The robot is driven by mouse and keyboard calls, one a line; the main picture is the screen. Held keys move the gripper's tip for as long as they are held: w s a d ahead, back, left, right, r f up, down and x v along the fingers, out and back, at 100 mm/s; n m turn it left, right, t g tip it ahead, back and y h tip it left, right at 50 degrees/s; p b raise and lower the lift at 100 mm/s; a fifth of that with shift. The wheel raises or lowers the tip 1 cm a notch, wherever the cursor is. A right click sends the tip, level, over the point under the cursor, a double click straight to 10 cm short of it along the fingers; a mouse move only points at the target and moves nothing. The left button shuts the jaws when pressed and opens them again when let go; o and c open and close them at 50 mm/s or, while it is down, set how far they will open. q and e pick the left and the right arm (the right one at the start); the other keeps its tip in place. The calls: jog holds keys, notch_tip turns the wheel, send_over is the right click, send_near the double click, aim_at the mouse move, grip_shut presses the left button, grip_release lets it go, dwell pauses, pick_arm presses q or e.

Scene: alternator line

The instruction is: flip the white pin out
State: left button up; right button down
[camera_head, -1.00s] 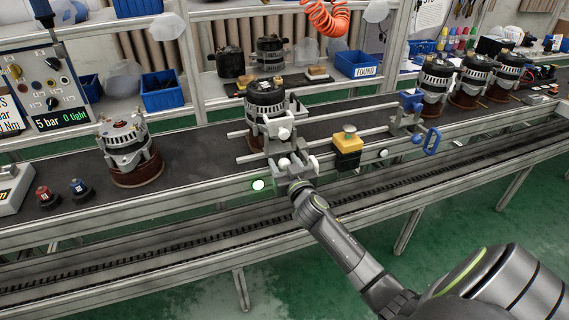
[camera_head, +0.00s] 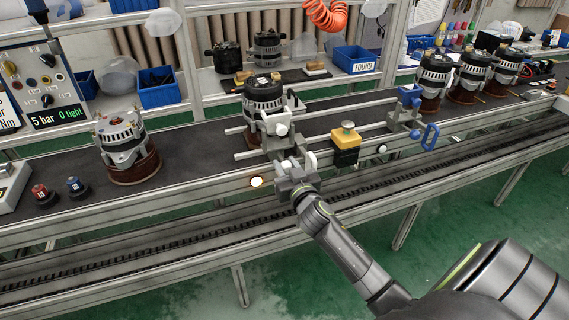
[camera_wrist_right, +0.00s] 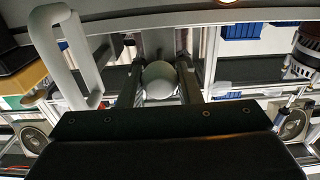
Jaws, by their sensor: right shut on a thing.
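The white pin's round knob (camera_wrist_right: 160,80) sits between the two dark fingers of my right gripper (camera_wrist_right: 160,88) in the right wrist view. My right gripper (camera_head: 292,172) is shut on it at the front edge of the line, in front of the middle alternator (camera_head: 263,92). In the head view the gripper hides most of the pin. A white clamp part (camera_head: 278,123) stands against that alternator, just behind the gripper. My left gripper is not in view.
A yellow box with a button (camera_head: 346,146) stands just right of my right gripper. A white bent bar (camera_wrist_right: 76,58) is close beside the fingers in the wrist view. A lit round lamp (camera_head: 256,182) is on the front rail. A blue handle (camera_head: 430,136) is farther right.

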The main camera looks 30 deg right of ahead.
jog(key=shift+s+f, duration=0.1)
jog(key=shift+f, duration=0.05)
jog(key=c, duration=1.3)
grip_release()
jog(key=shift+o, duration=1.1)
jog(key=shift+s, duration=0.1)
jog(key=b+v, duration=0.1)
jog(key=v, duration=1.6)
jog(key=shift+s+a, duration=0.15)
jog(key=shift+a, duration=0.05)
